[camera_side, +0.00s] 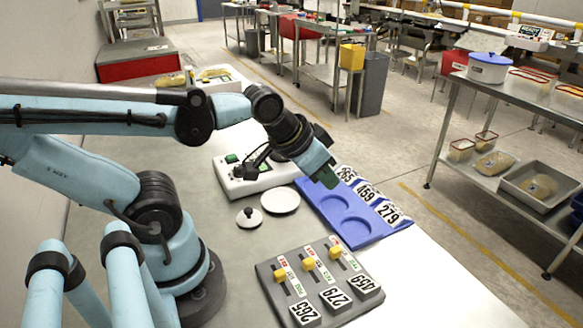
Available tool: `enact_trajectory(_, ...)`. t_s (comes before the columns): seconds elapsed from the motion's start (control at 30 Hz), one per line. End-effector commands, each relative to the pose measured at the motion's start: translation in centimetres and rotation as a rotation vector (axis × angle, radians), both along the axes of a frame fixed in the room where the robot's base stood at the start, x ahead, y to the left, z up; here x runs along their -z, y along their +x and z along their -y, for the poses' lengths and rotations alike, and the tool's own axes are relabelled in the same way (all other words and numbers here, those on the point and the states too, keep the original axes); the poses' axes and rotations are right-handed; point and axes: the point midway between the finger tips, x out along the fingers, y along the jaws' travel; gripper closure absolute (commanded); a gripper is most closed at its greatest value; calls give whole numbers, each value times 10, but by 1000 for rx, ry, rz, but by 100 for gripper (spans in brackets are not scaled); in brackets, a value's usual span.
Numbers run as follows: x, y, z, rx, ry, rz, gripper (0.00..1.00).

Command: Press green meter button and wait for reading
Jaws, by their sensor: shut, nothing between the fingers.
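The white meter (236,186) stands on the table in the middle of the view, partly hidden behind my arm. A green patch (232,158) shows at its left end; I cannot tell whether it is the button or a display. A second green spot (264,167) shows on its top, close to my arm's cable. No reading can be made out. My gripper (328,179) is shut and empty, with dark green fingertips. In the picture it lies right of the meter, over the edge of the blue tray (368,238); whether it touches anything cannot be told.
The blue tray has round recesses and number cards 265, 459 and 279. A white disc (280,201) and a small black-knobbed lid (249,216) lie in front of the meter. A grey panel (285,262) with yellow sliders and number tiles stands nearer. The front right table corner is clear.

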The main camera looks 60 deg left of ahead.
Motion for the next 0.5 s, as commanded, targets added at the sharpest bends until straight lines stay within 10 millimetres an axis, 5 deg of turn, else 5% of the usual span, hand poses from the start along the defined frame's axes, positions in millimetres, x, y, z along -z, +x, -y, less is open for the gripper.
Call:
enact_trajectory(0.27, -1, 2, -7, -39, -9, 0, 100)
enact_trajectory(0.5, -7, 9, -69, -393, -90, 13, 100)
